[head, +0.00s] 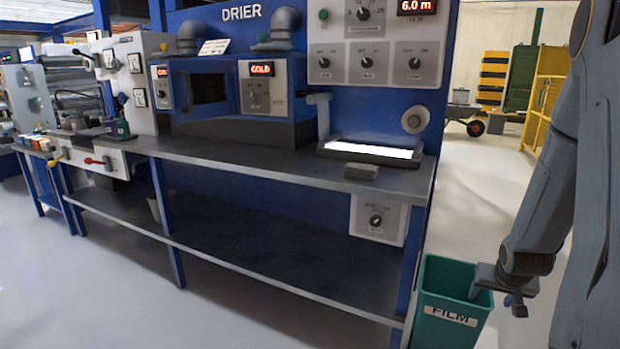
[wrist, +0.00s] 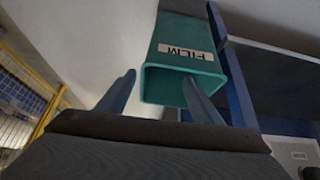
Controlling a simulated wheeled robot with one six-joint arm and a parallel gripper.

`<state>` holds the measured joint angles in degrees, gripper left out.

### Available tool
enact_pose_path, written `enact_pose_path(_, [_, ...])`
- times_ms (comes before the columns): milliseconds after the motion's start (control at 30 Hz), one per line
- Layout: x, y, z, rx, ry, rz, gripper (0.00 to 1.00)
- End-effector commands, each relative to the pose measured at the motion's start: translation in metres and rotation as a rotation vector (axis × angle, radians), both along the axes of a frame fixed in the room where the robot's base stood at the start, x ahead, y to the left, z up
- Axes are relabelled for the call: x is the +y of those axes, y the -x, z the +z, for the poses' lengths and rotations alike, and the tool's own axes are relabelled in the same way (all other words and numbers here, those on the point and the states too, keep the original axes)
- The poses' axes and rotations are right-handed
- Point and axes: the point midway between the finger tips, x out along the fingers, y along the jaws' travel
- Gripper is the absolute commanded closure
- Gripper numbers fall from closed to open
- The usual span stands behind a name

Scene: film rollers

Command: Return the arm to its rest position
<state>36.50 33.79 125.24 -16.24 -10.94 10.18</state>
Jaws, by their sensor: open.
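My gripper (head: 493,292) hangs at the right of the head view, at the end of my grey arm, over the right part of a green bin. In the wrist view my gripper (wrist: 158,95) shows two fingers spread apart with nothing between them. The green bin (head: 445,328) has a white label reading FILM and stands on the floor by the end of the bench. It also shows in the wrist view (wrist: 182,27), beyond the fingers. The inside of the bin is mostly hidden.
A long dark bench (head: 270,168) with a lower shelf (head: 230,235) runs along the blue machine. A lit tray (head: 372,152) and a small grey block (head: 361,171) sit at its right end. Yellow railing (head: 547,95) stands at the back right. Open floor (head: 480,190) lies behind the bin.

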Motion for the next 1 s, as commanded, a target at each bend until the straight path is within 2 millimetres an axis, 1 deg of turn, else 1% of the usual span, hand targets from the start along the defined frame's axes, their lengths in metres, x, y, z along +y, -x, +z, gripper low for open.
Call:
enact_pose_path(167, [0.028, -0.005, 0.016, 0.026, -0.005, 0.035, 0.40])
enact_pose_path(367, [0.075, -0.009, 0.038, 0.074, -0.015, 0.097, 0.40])
enact_pose_path(467, [0.107, -0.008, 0.052, 0.104, -0.022, 0.139, 0.40])
enact_pose_path(567, [0.147, -0.002, 0.070, 0.142, -0.032, 0.192, 0.40])
enact_pose_path(600, [0.166, 0.001, 0.079, 0.159, -0.036, 0.218, 0.40])
enact_pose_path(667, [0.200, 0.011, 0.092, 0.193, -0.045, 0.266, 0.40])
enact_pose_path(700, [0.223, 0.020, 0.102, 0.217, -0.052, 0.300, 0.40])
enact_pose_path(767, [0.257, 0.036, 0.115, 0.252, -0.063, 0.352, 0.40])
enact_pose_path(800, [0.279, 0.048, 0.124, 0.278, -0.070, 0.389, 0.40])
enact_pose_path(900, [0.325, 0.081, 0.141, 0.335, -0.088, 0.471, 0.40])
enact_pose_path(1000, [0.355, 0.111, 0.152, 0.383, -0.102, 0.535, 0.40])
